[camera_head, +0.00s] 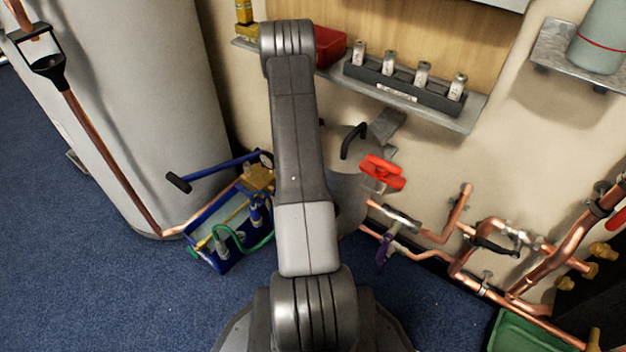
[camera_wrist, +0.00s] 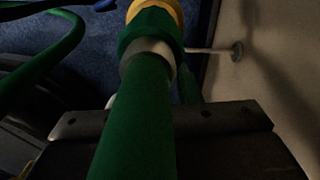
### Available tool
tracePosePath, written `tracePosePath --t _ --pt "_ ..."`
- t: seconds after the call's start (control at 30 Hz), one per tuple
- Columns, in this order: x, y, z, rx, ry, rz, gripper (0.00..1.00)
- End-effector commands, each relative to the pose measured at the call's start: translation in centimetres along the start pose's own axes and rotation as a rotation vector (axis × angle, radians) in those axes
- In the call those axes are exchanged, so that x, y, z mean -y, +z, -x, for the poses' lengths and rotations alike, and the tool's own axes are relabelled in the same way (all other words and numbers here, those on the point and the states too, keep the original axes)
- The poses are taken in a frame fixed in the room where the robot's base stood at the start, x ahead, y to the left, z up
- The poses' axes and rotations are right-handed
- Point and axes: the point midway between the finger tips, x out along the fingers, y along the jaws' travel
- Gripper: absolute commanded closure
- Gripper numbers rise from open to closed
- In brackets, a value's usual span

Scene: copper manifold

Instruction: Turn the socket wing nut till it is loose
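I cannot pick out the socket wing nut for certain in either view. In the wrist view a thick green hose-like part (camera_wrist: 142,110) runs up the middle, through a pale collar (camera_wrist: 148,52) and a green sleeve (camera_wrist: 150,28) to a yellow end (camera_wrist: 165,8). My gripper (camera_wrist: 158,122) shows as a dark bar with pale edges across the bottom. The green part covers its middle, so I cannot tell whether the jaws are open or touching it. In the head view my arm hides the gripper.
A blue crate (camera_head: 229,262) with a green hose (camera_head: 262,243) stands left of my arm. Copper pipes (camera_head: 440,236) with a red handle (camera_head: 382,172) and a purple lever (camera_head: 384,252) line the wall at right. A shelf (camera_head: 465,118) is above. Blue floor is clear at lower left.

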Motion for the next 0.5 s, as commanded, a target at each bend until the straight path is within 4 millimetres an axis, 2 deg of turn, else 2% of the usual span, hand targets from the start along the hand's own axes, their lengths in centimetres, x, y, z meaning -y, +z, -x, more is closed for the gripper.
tracePosePath --t 0.03,0.2,0.5 --pt "0.01 0.0 0.02 0.0 0.0 0.0 0.69" --pt "0.01 0.0 0.03 0.0 0.0 0.0 1.0" --pt "0.13 0.01 0.02 0.0 0.0 0.02 1.0"
